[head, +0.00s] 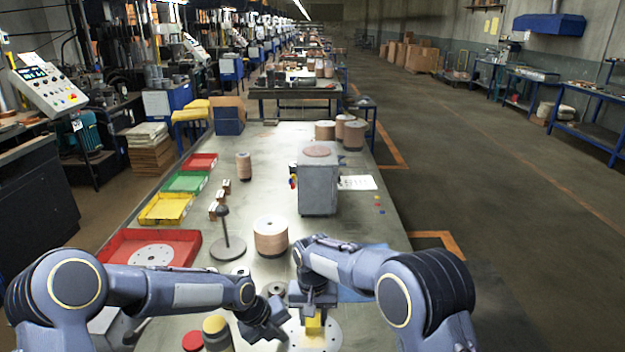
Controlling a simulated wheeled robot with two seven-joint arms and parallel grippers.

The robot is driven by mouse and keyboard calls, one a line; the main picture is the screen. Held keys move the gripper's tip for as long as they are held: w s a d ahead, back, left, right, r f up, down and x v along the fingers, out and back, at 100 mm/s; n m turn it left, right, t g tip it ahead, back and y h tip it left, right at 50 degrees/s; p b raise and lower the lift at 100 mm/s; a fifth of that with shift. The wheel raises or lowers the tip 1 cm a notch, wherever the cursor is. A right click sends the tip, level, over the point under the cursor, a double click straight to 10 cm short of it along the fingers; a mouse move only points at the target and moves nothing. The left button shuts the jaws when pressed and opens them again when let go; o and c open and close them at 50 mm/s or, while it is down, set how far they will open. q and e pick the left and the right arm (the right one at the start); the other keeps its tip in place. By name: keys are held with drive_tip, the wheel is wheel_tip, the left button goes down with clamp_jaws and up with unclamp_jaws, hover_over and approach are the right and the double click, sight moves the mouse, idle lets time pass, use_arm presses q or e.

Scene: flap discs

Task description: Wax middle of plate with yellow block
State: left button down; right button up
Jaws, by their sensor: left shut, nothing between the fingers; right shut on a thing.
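A pale round plate (328,338) with small holes lies at the near edge of the table, cut off by the bottom of the head view. A yellow block (314,326) is in my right gripper (314,312), which is shut on it and points down over the middle of the plate. I cannot tell whether the block touches the plate. My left gripper (268,332) is shut and empty, low beside the plate's left edge. Part of the plate is hidden behind the grippers and block.
A red tray (112,247) holds another pale disc; yellow (165,209) and green (185,182) trays stand beyond. A stack of brown discs (270,238), a post on a round base (228,247) and a grey machine (318,185) stand ahead. A yellow-topped pot (216,336) is left.

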use_arm(q)
drive_tip(key=shift+d, duration=0.3)
use_arm(e)
drive_tip(key=shift+w+a, duration=0.1)
drive_tip(key=shift+w, duration=0.7)
use_arm(q)
drive_tip(key=shift+a, duration=0.1)
use_arm(e)
drive_tip(key=shift+d, duration=0.2)
use_arm(q)
drive_tip(key=shift+w+a, duration=0.1)
drive_tip(key=shift+a, duration=0.05)
use_arm(e)
drive_tip(key=shift+r, duration=3.55)
use_arm(q)
drive_tip(key=shift+r, duration=0.1)
